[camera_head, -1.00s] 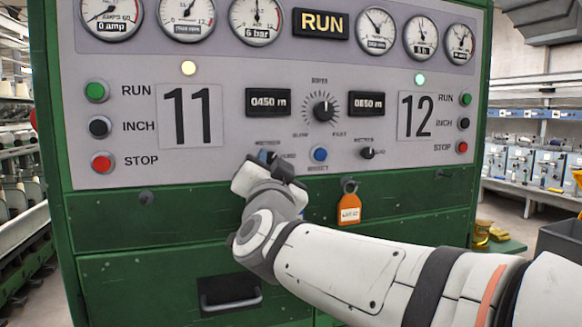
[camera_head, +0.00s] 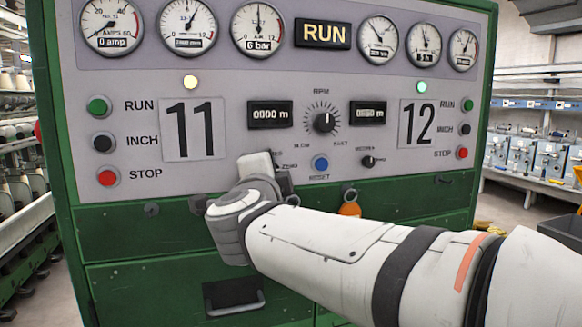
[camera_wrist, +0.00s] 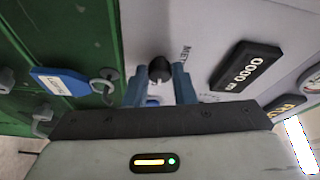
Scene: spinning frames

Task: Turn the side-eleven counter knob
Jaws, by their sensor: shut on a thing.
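The side-eleven counter knob (camera_wrist: 159,69) is a small black knob on the grey panel, seen in the wrist view. My gripper (camera_wrist: 160,78) is shut on it, with one blue finger on each side. In the head view my gripper (camera_head: 268,172) is at the panel below the side-eleven counter and hides the knob. Part of its label, ending in ZERO, shows beside the gripper. The side-eleven counter (camera_head: 270,114) reads 0000 m; it also shows in the wrist view (camera_wrist: 245,67).
A blue reset button (camera_head: 320,163) and the side-twelve counter knob (camera_head: 369,161) are to the right. The RPM dial (camera_head: 324,122) is above. An orange tag (camera_head: 349,209) hangs below, partly behind my arm. A blue tag (camera_wrist: 60,82) and hooks show in the wrist view.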

